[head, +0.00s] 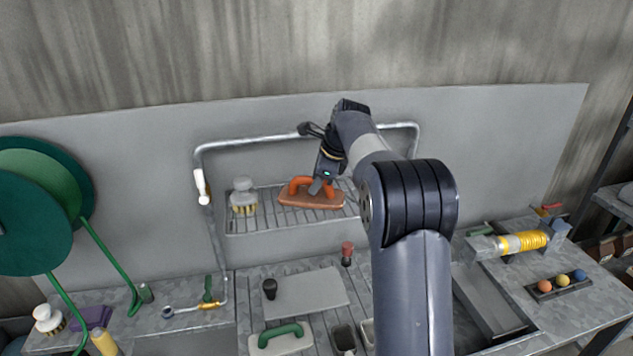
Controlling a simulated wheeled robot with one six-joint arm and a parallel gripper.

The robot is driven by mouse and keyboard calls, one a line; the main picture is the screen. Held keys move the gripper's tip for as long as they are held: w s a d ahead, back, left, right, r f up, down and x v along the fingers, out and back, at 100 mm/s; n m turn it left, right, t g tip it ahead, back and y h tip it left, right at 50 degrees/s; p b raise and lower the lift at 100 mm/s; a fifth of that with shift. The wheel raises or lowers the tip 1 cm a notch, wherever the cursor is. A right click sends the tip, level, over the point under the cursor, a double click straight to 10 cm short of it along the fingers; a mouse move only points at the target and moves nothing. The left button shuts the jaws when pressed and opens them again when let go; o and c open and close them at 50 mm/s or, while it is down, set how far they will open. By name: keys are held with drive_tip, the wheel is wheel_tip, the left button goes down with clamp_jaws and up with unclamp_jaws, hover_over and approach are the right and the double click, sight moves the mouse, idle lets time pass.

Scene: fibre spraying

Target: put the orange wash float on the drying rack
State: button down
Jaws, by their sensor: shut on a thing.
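The orange wash float (311,199) has an orange handle over a brownish-orange pad. It is at the wire drying rack (278,220), near the rack's middle. It looks level, and I cannot tell whether its pad touches the wires. My gripper (322,184) reaches down from above and is shut on the float's handle, at its right part. The arm hides the right end of the rack.
A white brush (243,196) stands on the rack's left end. A metal pipe frame (262,141) surrounds the rack. Below, a green-handled float (281,339), a black-topped item (270,288) and a red-topped item (347,253) are on the worktop. A green hose reel (38,205) is at left.

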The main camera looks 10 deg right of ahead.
drive_tip(key=c, duration=1.3)
unclamp_jaws()
drive_tip(key=shift+f, duration=0.1)
drive_tip(key=shift+o, duration=0.2)
drive_tip(key=v, duration=1.2)
drive_tip(key=shift+b, duration=0.45)
